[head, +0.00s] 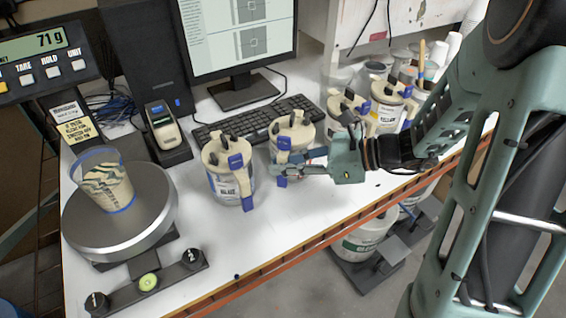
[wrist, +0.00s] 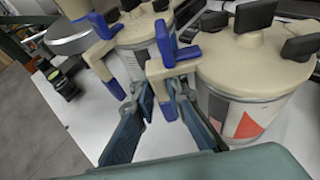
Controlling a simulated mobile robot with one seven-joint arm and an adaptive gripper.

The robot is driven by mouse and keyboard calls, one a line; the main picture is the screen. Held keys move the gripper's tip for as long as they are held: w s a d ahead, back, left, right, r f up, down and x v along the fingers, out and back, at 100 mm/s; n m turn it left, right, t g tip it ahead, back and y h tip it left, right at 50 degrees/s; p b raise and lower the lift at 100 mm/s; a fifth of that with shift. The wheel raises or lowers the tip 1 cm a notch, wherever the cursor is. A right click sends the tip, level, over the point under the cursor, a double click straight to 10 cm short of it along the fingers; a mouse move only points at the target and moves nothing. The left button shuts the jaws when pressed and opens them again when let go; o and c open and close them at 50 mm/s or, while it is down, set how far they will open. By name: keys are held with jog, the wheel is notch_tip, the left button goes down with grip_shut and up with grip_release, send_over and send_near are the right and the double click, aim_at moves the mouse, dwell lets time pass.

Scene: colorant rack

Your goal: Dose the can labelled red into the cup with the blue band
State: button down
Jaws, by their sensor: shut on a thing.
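The cup with the blue band (head: 108,190) is clear and stands upright on the round scale plate (head: 150,232) at the left of the head view. My gripper (head: 284,170) is at the front handle of a cream-lidded can (head: 303,130), right of a can whose label seems to read black (head: 222,185). In the wrist view, my gripper (wrist: 165,98) is shut on the blue-and-cream handle (wrist: 162,66). The can right of it there shows a red patch on its label (wrist: 240,122); the label's word is not readable. This can appears upright on the bench.
More cans (head: 383,112) stand to the right, one apparently labelled yellow. A keyboard (head: 240,126) and a monitor (head: 238,35) are behind. White bench is clear in front of the cans. Buckets (head: 360,243) stand below the bench edge.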

jog(key=c, duration=1.9)
grip_release()
jog(key=shift+r, duration=0.1)
jog(key=shift+c, duration=0.2)
jog(key=shift+o, duration=0.3)
jog(key=shift+d, duration=0.1)
jog(key=v, duration=1.2)
